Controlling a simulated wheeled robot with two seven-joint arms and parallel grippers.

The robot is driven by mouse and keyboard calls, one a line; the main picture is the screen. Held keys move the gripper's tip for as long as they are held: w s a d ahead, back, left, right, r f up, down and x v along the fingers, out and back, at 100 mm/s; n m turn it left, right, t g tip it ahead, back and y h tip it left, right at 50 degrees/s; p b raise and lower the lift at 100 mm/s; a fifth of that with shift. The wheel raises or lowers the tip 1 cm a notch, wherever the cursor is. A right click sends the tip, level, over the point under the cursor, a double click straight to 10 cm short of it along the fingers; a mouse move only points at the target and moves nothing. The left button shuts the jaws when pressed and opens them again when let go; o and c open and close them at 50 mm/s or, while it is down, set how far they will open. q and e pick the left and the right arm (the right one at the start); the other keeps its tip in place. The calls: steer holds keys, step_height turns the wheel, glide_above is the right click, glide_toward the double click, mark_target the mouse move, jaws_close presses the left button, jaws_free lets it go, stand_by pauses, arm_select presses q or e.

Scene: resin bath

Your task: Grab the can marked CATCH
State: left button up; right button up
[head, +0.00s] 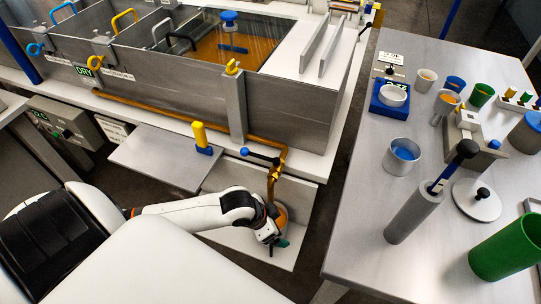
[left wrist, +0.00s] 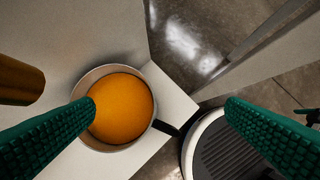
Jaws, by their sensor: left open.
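A pale metal can (left wrist: 105,148) holding orange liquid stands on a light ledge in the left wrist view. It has a dark handle (left wrist: 166,128) at its right side. No CATCH marking is readable. In the head view the can (head: 283,214) is partly hidden behind my left wrist, below a brass tap. My left gripper (left wrist: 160,106) is open, with green ridged fingers. Its left fingertip overlaps the can's left rim in the picture; the right finger is well clear to the right. I cannot tell whether it touches. The left gripper (head: 279,243) also shows low in the head view. My right gripper is not in view.
A brass pipe (head: 180,115) runs along the bath front to the tap; its spout (left wrist: 20,80) is close beside the left finger. A grey shelf (head: 155,160) lies left of the can. A bench (head: 350,220) with cups and cylinders stands right, across a floor gap.

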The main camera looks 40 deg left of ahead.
arm_select(q)
steer(key=a+r, duration=0.2)
steer(key=a, duration=0.4)
steer(key=shift+g, duration=0.4)
steer(key=x, duration=0.4)
steer(key=b+x, duration=0.1)
steer(key=x, duration=0.3)
steer(key=w+x, duration=0.1)
steer(key=x, duration=0.3)
steer(key=shift+a+f+b, duration=0.15)
steer(key=shift+a+b, duration=0.1)
steer(key=shift+b, duration=0.1)
steer(key=c, duration=1.4)
steer(key=shift+c, duration=0.3)
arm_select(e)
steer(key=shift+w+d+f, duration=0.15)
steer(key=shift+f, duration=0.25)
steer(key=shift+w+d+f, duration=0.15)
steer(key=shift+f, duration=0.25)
arm_select(q)
steer(key=shift+r, duration=0.2)
